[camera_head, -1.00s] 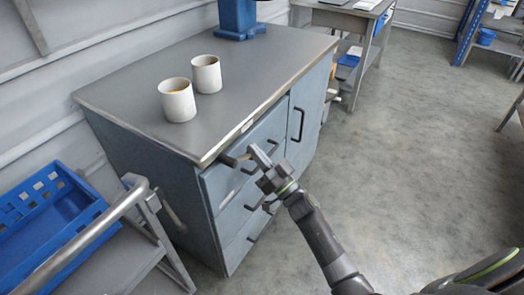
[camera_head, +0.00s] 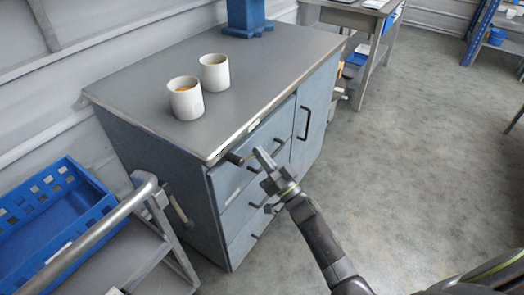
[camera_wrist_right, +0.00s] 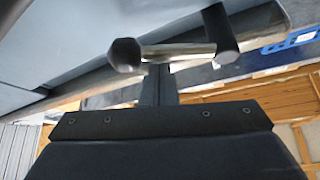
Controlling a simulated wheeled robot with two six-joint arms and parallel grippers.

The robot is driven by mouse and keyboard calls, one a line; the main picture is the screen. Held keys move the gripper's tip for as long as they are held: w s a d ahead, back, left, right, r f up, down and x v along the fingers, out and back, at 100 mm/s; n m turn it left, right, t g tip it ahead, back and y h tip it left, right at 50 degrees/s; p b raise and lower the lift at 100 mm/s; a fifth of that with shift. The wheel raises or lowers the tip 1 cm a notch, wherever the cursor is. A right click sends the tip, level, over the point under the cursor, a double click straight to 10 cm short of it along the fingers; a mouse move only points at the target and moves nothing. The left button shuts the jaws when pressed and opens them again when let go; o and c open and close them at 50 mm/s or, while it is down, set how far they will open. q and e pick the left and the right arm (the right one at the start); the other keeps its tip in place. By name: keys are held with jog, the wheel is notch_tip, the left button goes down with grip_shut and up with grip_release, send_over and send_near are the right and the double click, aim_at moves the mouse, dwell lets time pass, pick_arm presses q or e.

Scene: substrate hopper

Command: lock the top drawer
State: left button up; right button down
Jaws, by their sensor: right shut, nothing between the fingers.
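The top drawer (camera_head: 238,174) is the uppermost drawer of the blue-grey cabinet, and its front looks flush with the cabinet. A small lever with a dark knob (camera_head: 235,159) sticks out near the top left of that drawer front. In the right wrist view the lever shows as a metal rod (camera_wrist_right: 175,50) with a dark round knob at its left end. My right gripper (camera_head: 262,155) is shut and empty, just right of the lever. In the wrist view its finger (camera_wrist_right: 160,85) reaches up to the rod; I cannot tell whether they touch. My left gripper is out of view.
Two white cups (camera_head: 186,100) stand on the cabinet top, with a blue column base (camera_head: 246,22) behind. More drawers and a door (camera_head: 311,118) with dark handles are on the cabinet front. A cart with a blue crate (camera_head: 48,215) is at left. Floor at right is clear.

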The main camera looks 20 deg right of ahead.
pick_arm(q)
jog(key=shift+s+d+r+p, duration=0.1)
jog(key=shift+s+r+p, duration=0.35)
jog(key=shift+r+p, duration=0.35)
pick_arm(e)
jog(key=shift+s+a+f+m+h, duration=0.1)
jog(key=shift+f+m+h, duration=0.25)
jog(key=shift+m+h, duration=0.65)
pick_arm(q)
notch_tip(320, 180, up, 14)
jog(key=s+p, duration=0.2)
jog(key=p, duration=1.4)
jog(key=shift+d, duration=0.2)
pick_arm(e)
jog(key=s+a+f+m+g+h, duration=0.3)
jog(key=a+f+m+h, duration=0.1)
jog(key=m, duration=1)
jog(key=shift+s+m+g+h, duration=0.15)
jog(key=shift+m+g+h, duration=0.2)
jog(key=shift+h, duration=0.55)
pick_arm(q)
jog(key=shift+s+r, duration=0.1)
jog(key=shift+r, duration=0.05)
pick_arm(e)
jog(key=shift+a, duration=0.15)
